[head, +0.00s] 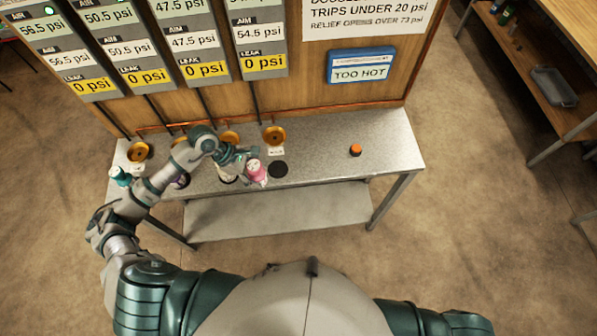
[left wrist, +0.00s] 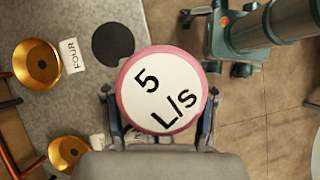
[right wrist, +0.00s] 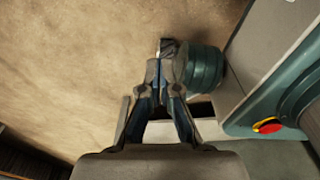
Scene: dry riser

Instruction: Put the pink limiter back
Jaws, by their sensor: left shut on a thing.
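The pink limiter (head: 257,173) is near the front edge of the grey bench, left of a bare black disc (head: 278,169). In the left wrist view the pink limiter (left wrist: 128,72) shows its white top, marked "5 L/s". My left gripper (head: 243,158) is shut on it, one finger on each side. I cannot tell whether the limiter touches the bench. My right gripper (right wrist: 161,68) is empty, its fingertips together, away from the bench.
A teal limiter (head: 119,175) stands at the bench's left end, and a purple one (head: 180,182) shows partly behind my left arm. Brass cups (head: 274,136) line the back; a label "FOUR" (left wrist: 74,55) lies by one. An orange-topped object (head: 355,150) stands right, with clear bench around it.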

